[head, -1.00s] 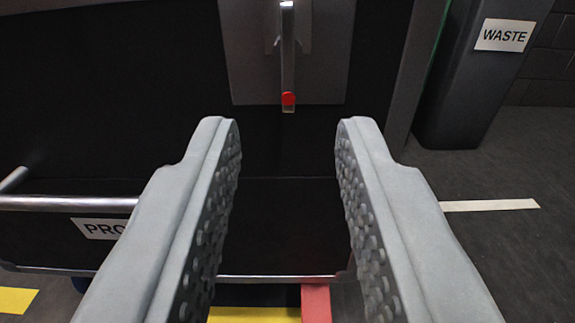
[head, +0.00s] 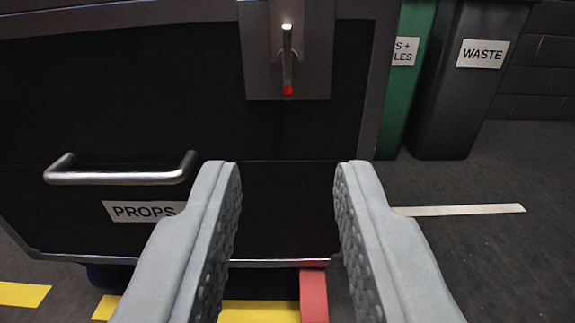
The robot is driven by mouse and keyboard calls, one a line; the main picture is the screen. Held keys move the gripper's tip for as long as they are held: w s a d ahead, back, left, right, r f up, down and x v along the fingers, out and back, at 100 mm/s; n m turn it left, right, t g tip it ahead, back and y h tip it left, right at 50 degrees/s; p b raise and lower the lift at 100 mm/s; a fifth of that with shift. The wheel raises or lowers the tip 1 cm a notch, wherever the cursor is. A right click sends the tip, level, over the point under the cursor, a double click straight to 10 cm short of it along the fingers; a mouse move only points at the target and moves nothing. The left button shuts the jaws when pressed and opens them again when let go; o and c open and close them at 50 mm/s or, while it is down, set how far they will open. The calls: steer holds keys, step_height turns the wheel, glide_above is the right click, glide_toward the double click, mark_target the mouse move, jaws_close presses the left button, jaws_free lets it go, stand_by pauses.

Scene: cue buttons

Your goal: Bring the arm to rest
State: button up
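My gripper (head: 288,172) is open and empty, its two grey studded fingers reaching up from the bottom of the head view with a wide gap between them. Beyond the fingers stands a dark cabinet (head: 150,75). The lever hangs down, above and apart from the fingertips. Nothing is seen touching the fingers.
A metal handle (head: 120,177) and a PROPS label (head: 143,211) are on the cabinet's lower left. A dark WASTE bin (head: 470,100) and a green bin (head: 400,105) stand at right. A red block (head: 313,295) and yellow floor marking (head: 260,311) lie below.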

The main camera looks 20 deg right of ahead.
steer(key=shift+r, duration=0.1)
steer(key=s+a+r+n+y, duration=0.1)
steer(key=a+r, duration=0.3)
steer(key=r, duration=0.8)
steer(key=s+a+r+y, duration=0.1)
steer(key=a+r, duration=0.2)
steer(key=r, duration=0.9)
steer(key=s+a+r+n+y, duration=0.1)
steer(key=a+r, duration=0.3)
steer(key=r, duration=0.8)
steer(key=s+a+r, duration=0.3)
steer(key=s+r, duration=0.4)
steer(key=s, duration=0.2)
steer(key=s+a+r+n+y, duration=0.1)
steer(key=s+a+r, duration=0.1)
steer(key=s+r, duration=0.5)
steer(key=s+a+r+y, duration=0.1)
steer(key=s+a+r, duration=0.2)
steer(key=s+r, duration=0.4)
steer(key=s, duration=0.5)
steer(key=shift+s+a+r, duration=0.15)
steer(key=shift+s+a, duration=0.15)
steer(key=shift+s, duration=0.05)
